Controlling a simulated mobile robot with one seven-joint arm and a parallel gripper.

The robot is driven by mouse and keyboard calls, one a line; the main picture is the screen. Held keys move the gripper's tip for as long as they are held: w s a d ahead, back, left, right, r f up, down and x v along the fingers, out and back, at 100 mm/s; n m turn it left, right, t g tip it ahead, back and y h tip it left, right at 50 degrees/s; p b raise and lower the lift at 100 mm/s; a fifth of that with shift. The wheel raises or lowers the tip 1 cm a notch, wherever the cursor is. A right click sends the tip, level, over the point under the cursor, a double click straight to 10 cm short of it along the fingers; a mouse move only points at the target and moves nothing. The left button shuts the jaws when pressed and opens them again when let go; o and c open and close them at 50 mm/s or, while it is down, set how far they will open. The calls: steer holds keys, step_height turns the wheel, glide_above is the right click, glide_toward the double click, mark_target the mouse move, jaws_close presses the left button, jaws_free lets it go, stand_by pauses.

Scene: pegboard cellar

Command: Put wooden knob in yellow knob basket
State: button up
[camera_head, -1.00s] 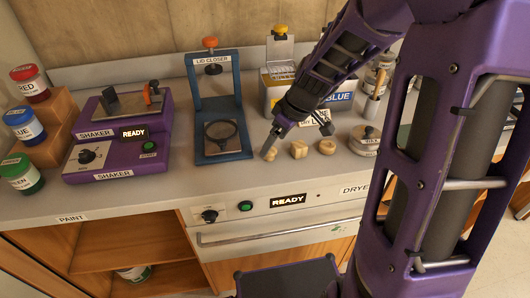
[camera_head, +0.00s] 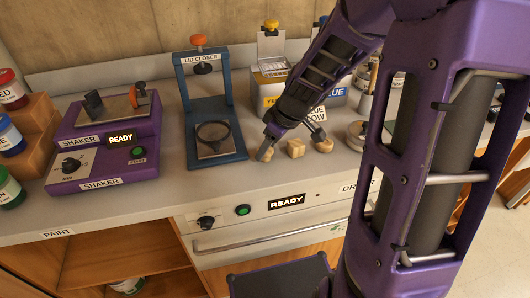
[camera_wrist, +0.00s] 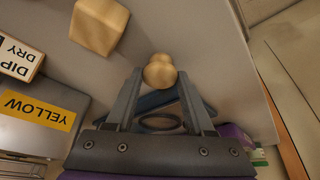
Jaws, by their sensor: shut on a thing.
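My gripper (camera_head: 265,150) points down at the counter in front of the labelled containers. In the wrist view my gripper (camera_wrist: 160,76) is shut on a small rounded wooden knob (camera_wrist: 160,70), held between the fingertips. In the head view this knob (camera_head: 265,154) is partly hidden by the fingers; I cannot tell whether it touches the counter. A container with a yellow label (camera_head: 270,101) stands behind, partly hidden by my arm. Its YELLOW label (camera_wrist: 38,108) also shows in the wrist view.
The blue lid closer (camera_head: 217,150) stands close on the left, the purple shaker (camera_head: 100,175) farther left. The dryer front (camera_head: 260,235) is below. The front counter strip is clear.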

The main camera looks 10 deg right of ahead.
jaws_close()
steer(key=shift+r, duration=0.1)
